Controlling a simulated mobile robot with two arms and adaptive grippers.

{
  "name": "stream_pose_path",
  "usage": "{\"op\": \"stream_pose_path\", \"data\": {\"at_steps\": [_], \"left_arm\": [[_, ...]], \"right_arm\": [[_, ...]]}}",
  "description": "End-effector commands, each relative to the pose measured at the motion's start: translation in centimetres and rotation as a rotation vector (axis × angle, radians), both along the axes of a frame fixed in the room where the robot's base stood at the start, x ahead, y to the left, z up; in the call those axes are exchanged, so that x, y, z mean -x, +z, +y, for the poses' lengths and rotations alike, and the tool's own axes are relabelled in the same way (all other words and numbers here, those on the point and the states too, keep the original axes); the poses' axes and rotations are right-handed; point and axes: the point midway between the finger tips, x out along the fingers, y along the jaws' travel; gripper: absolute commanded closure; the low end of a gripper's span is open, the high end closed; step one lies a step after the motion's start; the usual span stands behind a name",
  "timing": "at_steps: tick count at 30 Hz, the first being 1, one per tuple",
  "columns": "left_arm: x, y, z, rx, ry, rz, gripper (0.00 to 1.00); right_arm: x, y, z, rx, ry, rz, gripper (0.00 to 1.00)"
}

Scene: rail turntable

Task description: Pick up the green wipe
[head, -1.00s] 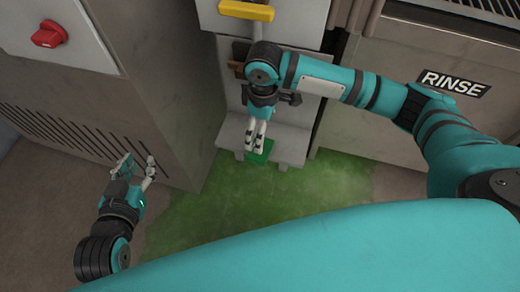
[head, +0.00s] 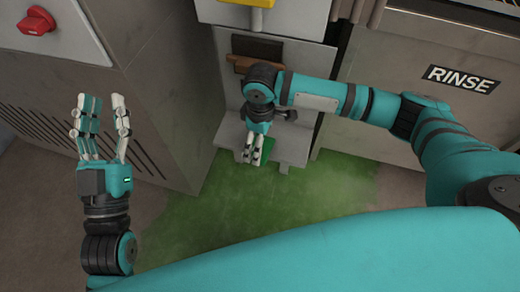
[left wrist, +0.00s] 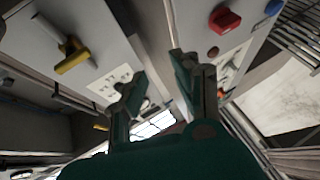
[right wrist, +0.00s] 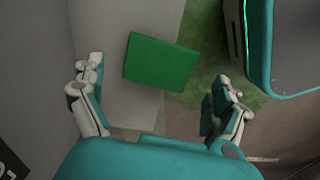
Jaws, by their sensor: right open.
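The green wipe (right wrist: 160,62) is a flat green square on a grey step (right wrist: 110,55). In the right wrist view it lies between and beyond the two fingers of my right gripper (right wrist: 155,112), which is open and apart from it. In the head view the wipe (head: 267,149) shows partly behind my right gripper (head: 252,157), at the front edge of the step. My left gripper (head: 101,118) is raised at the left, fingers spread, pointing up and away from the wipe. It is open and empty in the left wrist view (left wrist: 160,90).
A grey cabinet (head: 150,80) with a red knob (head: 38,20) stands at the left. A yellow handle (head: 247,3) is above the step. A panel marked RINSE (head: 461,81) is at the right. The floor below has a green patch (head: 225,205).

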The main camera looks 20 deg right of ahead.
Motion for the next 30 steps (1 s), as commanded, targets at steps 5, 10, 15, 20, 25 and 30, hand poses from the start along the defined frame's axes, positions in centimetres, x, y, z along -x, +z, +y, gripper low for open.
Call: {"op": "stream_pose_path", "data": {"at_steps": [5,10,15,20,25,30], "left_arm": [[2.2,2.7,0.2,0.059,-0.011,-0.204,0.70],[3.8,4.2,0.4,0.095,-0.018,-0.322,0.70],[4.2,4.6,0.4,0.103,-0.019,-0.349,0.70],[4.2,4.7,0.4,0.102,-0.019,-0.348,0.70],[4.2,4.6,0.4,0.102,-0.019,-0.347,0.70],[4.2,4.6,0.4,0.102,-0.019,-0.347,0.70]], "right_arm": [[0.0,-1.8,0.1,0.001,0.000,0.000,0.00],[0.0,-2.7,0.1,0.001,0.001,-0.001,0.00],[0.0,-2.8,0.1,0.000,0.001,-0.001,0.00],[0.0,-2.8,0.1,0.000,0.001,0.000,0.03],[0.0,-2.8,0.1,0.000,0.001,0.000,0.25],[0.0,-2.7,0.1,0.000,0.001,0.000,0.41]]}}
